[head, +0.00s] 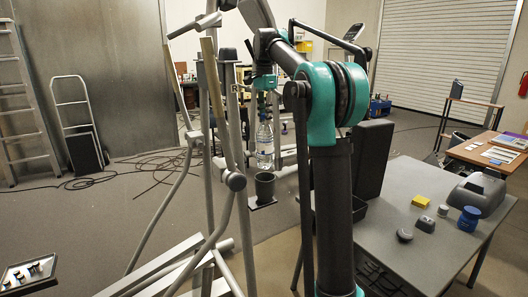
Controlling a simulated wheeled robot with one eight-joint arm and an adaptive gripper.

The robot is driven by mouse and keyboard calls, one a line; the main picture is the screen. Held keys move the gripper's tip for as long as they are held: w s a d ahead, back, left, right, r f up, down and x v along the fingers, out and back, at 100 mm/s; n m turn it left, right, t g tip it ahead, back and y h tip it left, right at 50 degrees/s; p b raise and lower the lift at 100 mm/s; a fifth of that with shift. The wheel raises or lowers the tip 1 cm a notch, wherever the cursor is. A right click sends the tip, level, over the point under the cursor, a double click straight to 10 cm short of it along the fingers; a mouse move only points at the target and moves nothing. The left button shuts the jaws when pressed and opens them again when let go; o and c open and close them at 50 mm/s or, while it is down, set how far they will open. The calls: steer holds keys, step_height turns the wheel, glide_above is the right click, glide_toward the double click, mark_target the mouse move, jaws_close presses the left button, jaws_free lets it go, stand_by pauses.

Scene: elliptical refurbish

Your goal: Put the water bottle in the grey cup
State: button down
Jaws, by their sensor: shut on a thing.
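A clear water bottle (265,147) hangs upright near the middle of the head view. My gripper (265,112) reaches down from above and is shut on the upper part of the bottle; its fingers are small and hard to make out. The dark grey cup (264,188) stands upright just below the bottle in the picture, on a small dark support. The bottle's base appears above the cup's rim, with a narrow gap. I cannot tell from this single view how well they line up in depth.
The elliptical machine's grey bars (211,110) rise close on the left of the bottle. A grey table (420,250) at right holds a yellow block (421,201), a blue container (469,218) and other small items. Cables (150,165) lie on the floor at left.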

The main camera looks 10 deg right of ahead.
mark_target(265, 147)
step_height(265, 147, down, 12)
steer(key=shift+f, duration=0.25)
stand_by(0.3)
steer(key=shift+f, duration=0.1)
steer(key=c, duration=1.3)
jaws_free()
steer(key=shift+o, duration=0.2)
step_height(265, 147, up, 12)
steer(key=shift+r, duration=0.15)
